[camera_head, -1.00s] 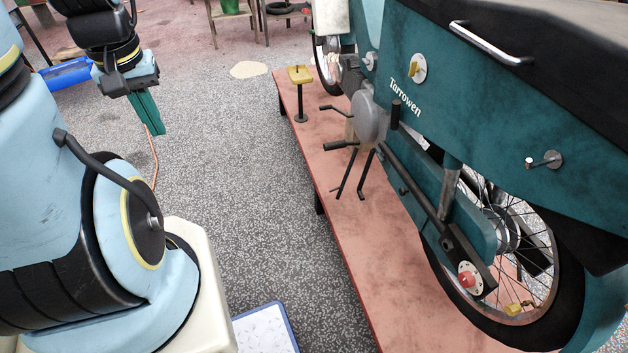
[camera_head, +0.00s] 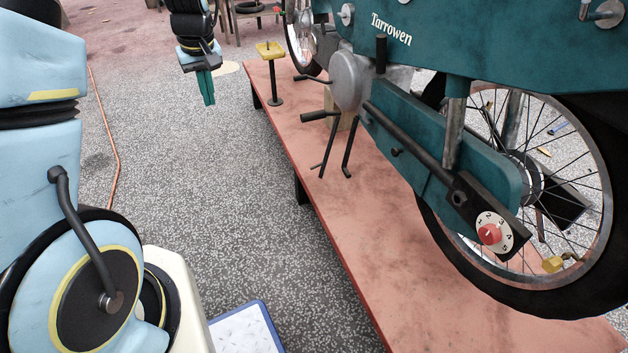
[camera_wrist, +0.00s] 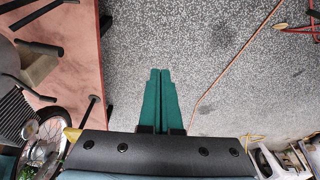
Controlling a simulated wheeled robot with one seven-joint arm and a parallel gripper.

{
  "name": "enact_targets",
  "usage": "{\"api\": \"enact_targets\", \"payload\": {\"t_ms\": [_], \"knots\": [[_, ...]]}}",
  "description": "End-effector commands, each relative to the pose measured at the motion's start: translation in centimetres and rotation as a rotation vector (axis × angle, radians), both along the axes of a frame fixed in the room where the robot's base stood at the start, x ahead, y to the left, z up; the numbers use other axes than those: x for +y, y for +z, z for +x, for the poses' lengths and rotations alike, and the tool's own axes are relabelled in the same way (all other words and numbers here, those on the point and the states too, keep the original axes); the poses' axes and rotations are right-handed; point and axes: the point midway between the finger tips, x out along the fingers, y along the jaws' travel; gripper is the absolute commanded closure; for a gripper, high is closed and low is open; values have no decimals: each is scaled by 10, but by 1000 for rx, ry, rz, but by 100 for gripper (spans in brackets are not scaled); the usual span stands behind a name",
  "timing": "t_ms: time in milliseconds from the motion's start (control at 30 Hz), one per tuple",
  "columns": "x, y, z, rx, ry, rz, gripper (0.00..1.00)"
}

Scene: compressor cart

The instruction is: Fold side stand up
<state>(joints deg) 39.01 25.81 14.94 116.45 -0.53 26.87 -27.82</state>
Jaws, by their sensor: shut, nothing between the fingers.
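Under the engine of the teal motorcycle (camera_head: 440,40) two thin dark legs (camera_head: 348,148) reach down to the platform, slanting outward from the bike. I cannot tell for certain which one is the side stand. They look lowered. My gripper (camera_head: 206,101) hangs over the grey floor, left of the platform and well apart from the legs. Its green fingers point down. In the wrist view my gripper (camera_wrist: 160,72) is shut with nothing between the fingers. Dark bars of the bike (camera_wrist: 35,12) show at the upper left there.
A black footpeg (camera_head: 318,115) and lever stick out near the legs. A blue-edged white tray (camera_head: 245,330) lies on the floor.

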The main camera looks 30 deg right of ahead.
Motion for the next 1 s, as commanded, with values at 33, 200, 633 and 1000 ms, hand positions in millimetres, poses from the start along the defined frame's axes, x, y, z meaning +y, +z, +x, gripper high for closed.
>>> {"api": "enact_targets", "payload": {"t_ms": [33,200,633,1000], "knots": [[-23,-42,8,-14,-5,7,100],[-98,-111,27,-78,5,16,100],[-264,-229,17,-244,-22,-6,100],[-282,-234,12,-263,-26,-15,100]]}}
